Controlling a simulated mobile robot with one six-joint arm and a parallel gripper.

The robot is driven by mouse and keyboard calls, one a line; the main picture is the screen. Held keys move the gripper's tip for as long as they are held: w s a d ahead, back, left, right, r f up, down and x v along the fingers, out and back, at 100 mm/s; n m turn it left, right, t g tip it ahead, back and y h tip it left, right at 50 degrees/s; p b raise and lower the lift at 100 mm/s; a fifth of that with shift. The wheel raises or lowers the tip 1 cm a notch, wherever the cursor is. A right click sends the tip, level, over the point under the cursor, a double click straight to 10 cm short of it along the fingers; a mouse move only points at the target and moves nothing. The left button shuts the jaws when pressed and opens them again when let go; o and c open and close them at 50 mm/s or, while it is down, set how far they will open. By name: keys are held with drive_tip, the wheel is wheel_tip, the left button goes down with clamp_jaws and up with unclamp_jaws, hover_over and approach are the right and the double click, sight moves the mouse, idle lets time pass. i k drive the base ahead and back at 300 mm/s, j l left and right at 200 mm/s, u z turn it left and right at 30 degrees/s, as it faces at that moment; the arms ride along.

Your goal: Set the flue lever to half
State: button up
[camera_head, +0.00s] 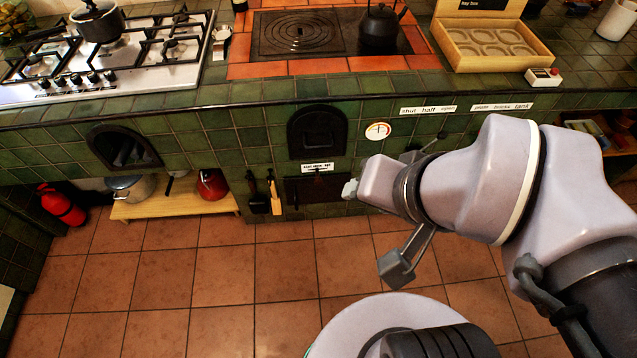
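A label strip reading "shut half open" (428,110) is on the green tiled front of the hearth, right of centre. Below it, a small dark lever with a knob (441,135) slants up to the right, its knob below the right part of the label. I take this for the flue lever; its lower left part is close to or behind my arm, and its exact setting is hard to read. My gripper (350,188) points left in front of the tiles, left of and below the lever, and appears apart from it. Its fingers are too small and foreshortened to judge their opening.
A round gauge (378,131) and black oven door (317,132) are left of the lever. A second label strip (502,106) is to the right. A kettle (380,27), hob (120,50) and wooden tray (490,44) stand above. The tiled floor (220,280) is clear at left.

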sight(442, 134)
drive_tip(key=z, duration=0.9)
